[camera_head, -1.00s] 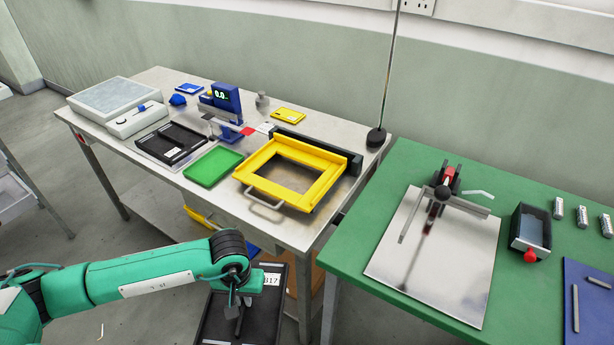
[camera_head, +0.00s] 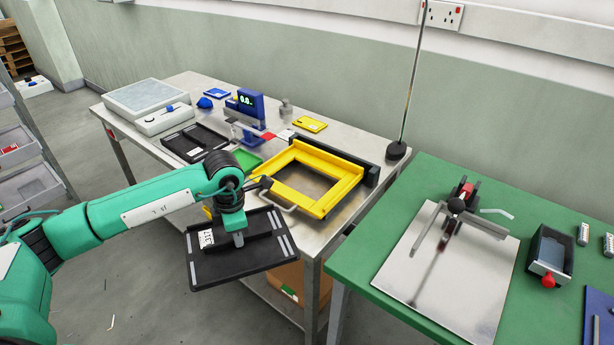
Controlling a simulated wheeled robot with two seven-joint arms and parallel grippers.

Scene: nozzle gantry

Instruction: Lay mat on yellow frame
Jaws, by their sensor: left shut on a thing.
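The yellow frame (camera_head: 335,205) lies on the light metal table with its opening empty and a metal handle at its near side. My left gripper (camera_head: 239,236) is shut on a black mat (camera_head: 262,262), a flat rectangular piece with pale strips and a white label. The mat is held in the air in front of the table's near edge, to the near left of the yellow frame and apart from it. My left arm and gripper hide part of the mat and of the table edge. My right gripper is not in view.
A dark bar (camera_head: 372,173) stands along the frame's far right side. A green tray (camera_head: 246,160), partly hidden by my arm, and a black tray (camera_head: 193,141) lie left of the frame. A green table (camera_head: 416,189) with a metal plate stands to the right.

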